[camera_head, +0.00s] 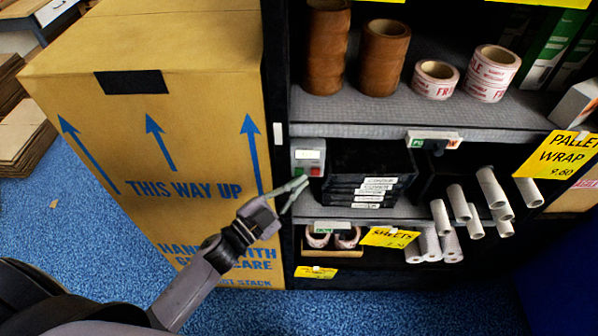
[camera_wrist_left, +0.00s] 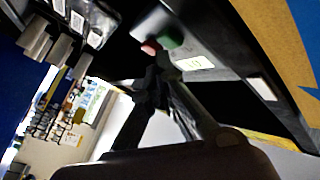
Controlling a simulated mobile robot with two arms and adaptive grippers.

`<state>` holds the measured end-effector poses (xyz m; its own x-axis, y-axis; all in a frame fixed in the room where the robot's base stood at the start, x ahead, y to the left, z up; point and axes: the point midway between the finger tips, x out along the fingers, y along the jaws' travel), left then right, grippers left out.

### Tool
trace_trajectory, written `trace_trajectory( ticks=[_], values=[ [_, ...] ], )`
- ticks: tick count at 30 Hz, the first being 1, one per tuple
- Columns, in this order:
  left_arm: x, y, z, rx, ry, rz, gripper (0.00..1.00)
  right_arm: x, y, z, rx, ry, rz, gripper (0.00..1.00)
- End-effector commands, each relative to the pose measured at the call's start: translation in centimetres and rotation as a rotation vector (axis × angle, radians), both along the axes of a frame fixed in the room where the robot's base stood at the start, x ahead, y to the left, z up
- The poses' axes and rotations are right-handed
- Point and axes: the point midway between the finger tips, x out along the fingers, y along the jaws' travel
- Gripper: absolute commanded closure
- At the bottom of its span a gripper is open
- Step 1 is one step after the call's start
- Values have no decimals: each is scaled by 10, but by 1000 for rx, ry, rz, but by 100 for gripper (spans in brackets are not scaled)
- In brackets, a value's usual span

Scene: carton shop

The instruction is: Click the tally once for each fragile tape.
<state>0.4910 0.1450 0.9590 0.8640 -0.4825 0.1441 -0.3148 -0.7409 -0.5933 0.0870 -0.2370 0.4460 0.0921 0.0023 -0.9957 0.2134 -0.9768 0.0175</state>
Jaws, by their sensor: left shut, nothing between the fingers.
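The tally is a small grey box (camera_head: 308,157) on the shelf's left post, with a pale display, a green button and a red button. In the left wrist view its green button (camera_wrist_left: 168,29) and red button (camera_wrist_left: 149,48) show just past my fingertips. My left gripper (camera_head: 303,184) is shut and empty, its tips just below and left of the buttons; contact cannot be told. White tape rolls with red print stand on the upper shelf: a single roll (camera_head: 436,80) and a stack (camera_head: 492,73). More pale rolls (camera_head: 346,238) sit in a low box, partly hidden. My right gripper is out of view.
A large carton (camera_head: 150,130) stands left of the shelf. Brown tape stacks (camera_head: 383,58) share the upper shelf (camera_head: 350,112). A black tray stack (camera_head: 365,190) and white paper rolls (camera_head: 460,203) lie right of my gripper.

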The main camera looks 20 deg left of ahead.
Motion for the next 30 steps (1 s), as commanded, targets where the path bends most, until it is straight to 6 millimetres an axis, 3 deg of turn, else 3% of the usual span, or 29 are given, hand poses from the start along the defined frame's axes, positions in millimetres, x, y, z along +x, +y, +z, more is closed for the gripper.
trace_trajectory(
  ticks=[30],
  values=[
    [10,3,0,1,0,-1,100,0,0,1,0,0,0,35]
  ],
)
